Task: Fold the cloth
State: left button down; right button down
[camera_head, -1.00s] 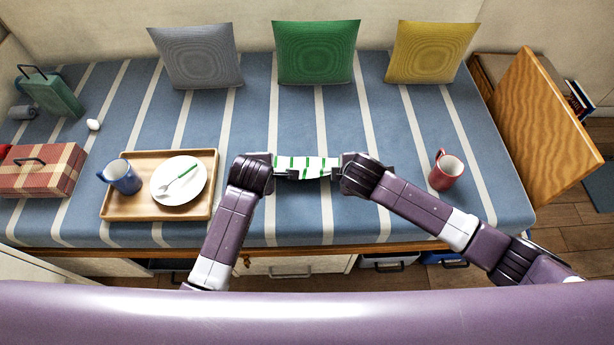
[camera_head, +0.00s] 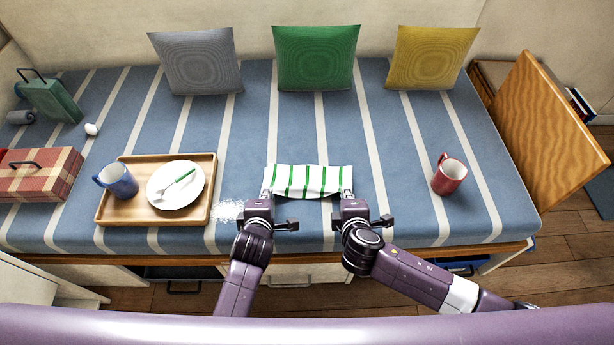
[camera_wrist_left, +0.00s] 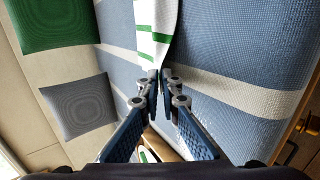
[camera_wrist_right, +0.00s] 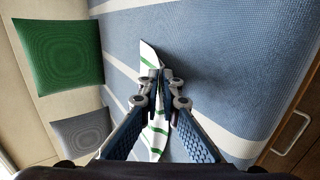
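The white cloth with green stripes (camera_head: 308,178) is at the middle of the striped bench, stretched between my grippers, its near edge sagging slightly. My left gripper (camera_head: 267,194) is shut on its near left corner. In the left wrist view the fingertips (camera_wrist_left: 160,76) pinch the cloth (camera_wrist_left: 154,35). My right gripper (camera_head: 347,193) is shut on its near right corner. In the right wrist view the fingertips (camera_wrist_right: 167,76) close on the cloth (camera_wrist_right: 157,132). I cannot tell how much of the cloth rests on the bench.
A wooden tray (camera_head: 205,207) with a blue mug (camera_head: 119,181) and a white plate (camera_head: 163,197) lies left. White specks (camera_head: 228,210) lie between tray and left gripper. A red mug (camera_head: 448,175) stands right. Cushions line the back; the bench (camera_head: 300,125) behind the cloth is clear.

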pick_arm(q)
jog(key=c, duration=2.6)
grip_release()
pick_arm(e)
jog(key=c, duration=2.6)
grip_release()
jog(key=shift+c, duration=0.2)
pick_arm(q)
jog(key=o, duration=0.7)
pick_arm(e)
jog(key=o, duration=0.8)
jog(key=shift+c, duration=0.2)
